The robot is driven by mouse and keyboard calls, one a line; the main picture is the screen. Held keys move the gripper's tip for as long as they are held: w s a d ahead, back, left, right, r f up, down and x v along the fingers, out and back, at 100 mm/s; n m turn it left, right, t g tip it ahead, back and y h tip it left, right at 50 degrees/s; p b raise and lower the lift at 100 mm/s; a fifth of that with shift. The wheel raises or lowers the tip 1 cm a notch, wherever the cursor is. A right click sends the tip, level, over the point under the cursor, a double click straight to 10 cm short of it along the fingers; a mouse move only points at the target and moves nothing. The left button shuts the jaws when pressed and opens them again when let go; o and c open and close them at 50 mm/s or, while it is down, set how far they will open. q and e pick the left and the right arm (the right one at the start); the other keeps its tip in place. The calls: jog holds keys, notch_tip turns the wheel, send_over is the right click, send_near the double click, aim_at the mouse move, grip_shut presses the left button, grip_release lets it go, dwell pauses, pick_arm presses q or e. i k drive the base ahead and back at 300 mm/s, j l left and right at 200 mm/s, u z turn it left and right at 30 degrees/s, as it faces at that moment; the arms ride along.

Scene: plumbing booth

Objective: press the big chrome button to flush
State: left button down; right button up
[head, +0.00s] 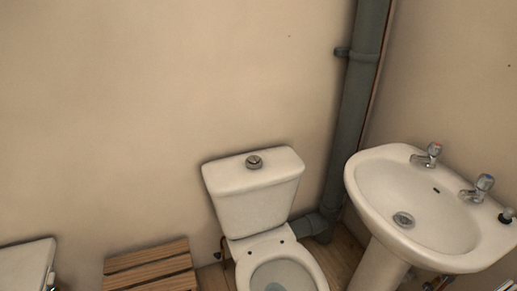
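The chrome flush button (254,162) sits on top of the white cistern lid (225,174), near the lid's middle. It is small in the head view, and whether it is split into parts is hard to tell. The toilet bowl (283,272) stands in front of the cistern, open, with its lower part cut off by the bottom edge of the picture. Neither of my grippers shows in the head view, and nothing covers the button.
A white pedestal basin (378,181) with two taps (427,155) stands at the right. A grey vertical pipe (357,100) runs down the corner. A slatted wooden piece (150,267) and a white box-like fixture (25,266) are at the lower left. The space above the cistern is clear.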

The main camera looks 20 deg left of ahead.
aim_at(251, 159)
jog(key=i+j+z, duration=0.1)
jog(key=j, duration=0.25)
jog(key=i+j+z, duration=0.15)
jog(key=j, duration=0.2)
jog(key=i+j+z, duration=0.1)
jog(key=j, duration=0.25)
jog(key=i+j+z, duration=0.1)
jog(key=j, duration=0.3)
jog(key=i, duration=0.1)
